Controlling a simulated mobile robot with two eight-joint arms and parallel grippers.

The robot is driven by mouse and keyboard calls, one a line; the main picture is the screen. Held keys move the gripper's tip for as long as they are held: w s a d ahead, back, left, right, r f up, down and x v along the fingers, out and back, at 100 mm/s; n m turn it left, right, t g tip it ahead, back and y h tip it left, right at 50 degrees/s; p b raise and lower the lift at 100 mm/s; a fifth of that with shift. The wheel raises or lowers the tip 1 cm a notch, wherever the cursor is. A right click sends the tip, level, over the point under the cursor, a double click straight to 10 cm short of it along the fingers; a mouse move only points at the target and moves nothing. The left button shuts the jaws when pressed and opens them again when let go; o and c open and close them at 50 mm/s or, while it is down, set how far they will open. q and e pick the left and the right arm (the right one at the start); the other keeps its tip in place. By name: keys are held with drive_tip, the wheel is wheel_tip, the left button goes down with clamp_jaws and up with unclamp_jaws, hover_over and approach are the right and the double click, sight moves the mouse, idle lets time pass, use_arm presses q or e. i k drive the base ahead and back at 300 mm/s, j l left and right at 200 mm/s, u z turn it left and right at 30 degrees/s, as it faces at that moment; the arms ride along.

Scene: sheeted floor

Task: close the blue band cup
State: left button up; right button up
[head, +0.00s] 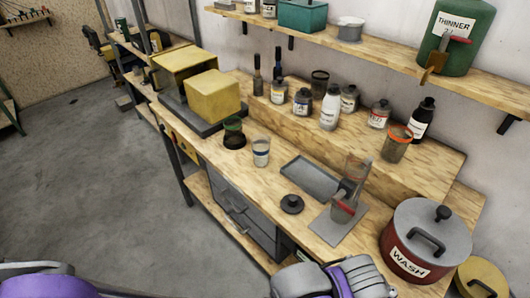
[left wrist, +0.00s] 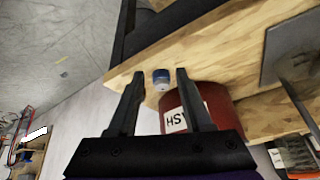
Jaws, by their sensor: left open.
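The blue band cup (head: 261,152) is a clear cup with a blue band, standing upright near the bench's front edge in the head view. Its top appears to be uncovered. A dark round lid with a knob (head: 292,203) lies flat on the bench, to the right of the cup and apart from it. My left gripper (left wrist: 158,72) is open and empty in the left wrist view. Beyond its fingers is a small grey and blue object (left wrist: 162,79) beside the red WASH can (left wrist: 200,106); I cannot tell what it is. My right gripper is not in view.
A dark, green-topped item (head: 233,130) stands left of the cup. A grey tray (head: 298,183) lies behind the lid; a mat (head: 323,228) holds a red-handled tool. The WASH can (head: 405,250) fills the near right. Bottles line the raised step behind.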

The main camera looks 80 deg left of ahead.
sight(260, 142)
drive_tip(key=k+j+u, duration=0.1)
drive_tip(key=k+u, duration=0.25)
drive_tip(key=k, duration=0.25)
drive_tip(key=u, duration=1.75)
drive_tip(key=i+l+u, duration=0.35)
drive_tip(key=i, duration=0.25)
drive_tip(key=i+l, duration=0.05)
drive_tip(key=l, duration=0.05)
